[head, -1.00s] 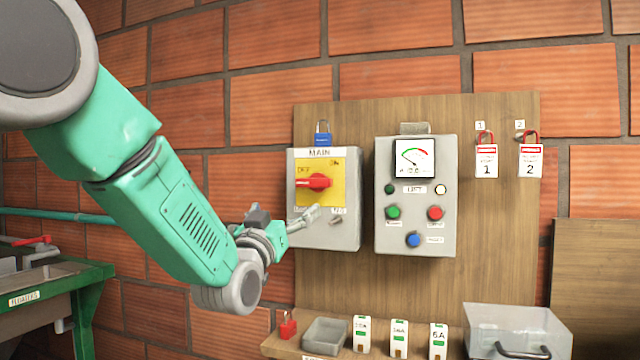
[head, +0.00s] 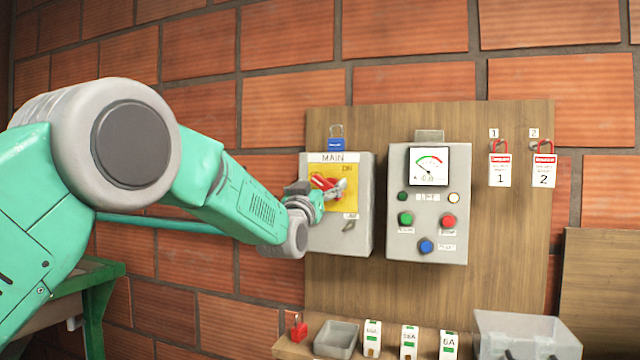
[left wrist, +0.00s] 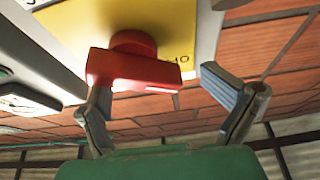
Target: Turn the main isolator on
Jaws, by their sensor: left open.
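The main isolator is a grey box (head: 362,215) marked MAIN on the wooden board. It has a yellow plate (head: 347,171) marked ON at its upper right and a red rotary handle (head: 320,181). My left gripper (head: 335,188) is at the plate, in front of the handle, and partly hides it. In the left wrist view the red handle (left wrist: 135,70) lies near the left finger of my open left gripper (left wrist: 165,98), with a wide gap to the right finger. I cannot tell whether the left finger touches it. My right gripper is not in view.
A blue padlock (head: 336,144) hangs above the isolator. A grey control box (head: 428,225) with a gauge and buttons stands close on its right. Red tagged padlocks (head: 499,168) hang further right. A shelf below holds a grey tray (head: 336,338) and a clear bin (head: 528,335).

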